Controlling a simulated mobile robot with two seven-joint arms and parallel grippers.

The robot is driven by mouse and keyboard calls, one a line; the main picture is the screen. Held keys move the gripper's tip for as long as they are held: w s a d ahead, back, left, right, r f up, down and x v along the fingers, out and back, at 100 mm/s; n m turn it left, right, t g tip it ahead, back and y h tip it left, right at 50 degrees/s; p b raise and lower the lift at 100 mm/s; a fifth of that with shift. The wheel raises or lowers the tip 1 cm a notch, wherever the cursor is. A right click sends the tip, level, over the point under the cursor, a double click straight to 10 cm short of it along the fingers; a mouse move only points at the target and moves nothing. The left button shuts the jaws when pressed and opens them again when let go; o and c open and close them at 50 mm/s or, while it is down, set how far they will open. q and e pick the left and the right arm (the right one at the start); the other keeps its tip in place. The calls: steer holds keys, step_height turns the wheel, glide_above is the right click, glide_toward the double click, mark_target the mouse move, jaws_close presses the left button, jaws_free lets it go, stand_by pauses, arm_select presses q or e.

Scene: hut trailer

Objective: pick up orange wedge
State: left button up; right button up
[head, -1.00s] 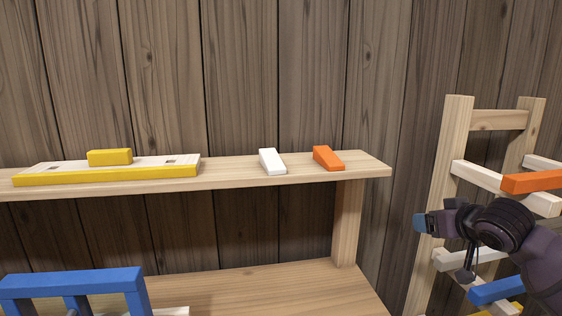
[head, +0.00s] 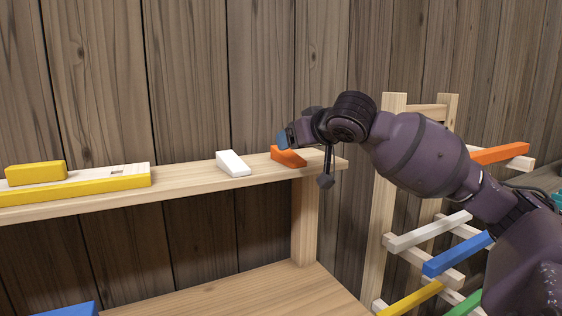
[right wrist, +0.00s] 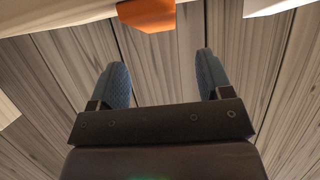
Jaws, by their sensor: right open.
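The orange wedge (head: 288,157) lies on the upper wooden shelf near its right end, partly hidden behind my right gripper in the head view. My right gripper (head: 283,140) is at the wedge's upper side in that picture. In the right wrist view the orange wedge (right wrist: 147,14) is at the top edge, beyond the fingertips. The two blue fingers of my right gripper (right wrist: 158,70) are spread apart with nothing between them. My left gripper does not show.
A white wedge (head: 232,162) lies left of the orange one on the shelf (head: 190,177). A yellow block (head: 36,172) sits on a yellow-edged board farther left. A wooden rack (head: 388,180) with coloured bars stands right. The plank wall is close behind.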

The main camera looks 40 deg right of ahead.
steer(key=shift+x, duration=1)
steer(key=shift+w+d+f+b, duration=0.1)
steer(key=shift+w+f+b, duration=0.2)
steer(key=shift+b, duration=0.1)
steer(key=b+x, duration=0.1)
steer(key=x, duration=0.2)
steer(key=shift+w+f, duration=0.15)
steer(key=shift+w, duration=0.1)
steer(key=shift+w+d+b, duration=0.1)
steer(key=shift+w+b, duration=0.15)
steer(key=shift+b, duration=0.1)
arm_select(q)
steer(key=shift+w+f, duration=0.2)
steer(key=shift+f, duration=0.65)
arm_select(e)
steer(key=c, duration=1)
arm_select(q)
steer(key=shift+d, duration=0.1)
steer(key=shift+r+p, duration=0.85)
steer(key=shift+p, duration=0.2)
arm_select(e)
step_height(320, 180, up, 20)
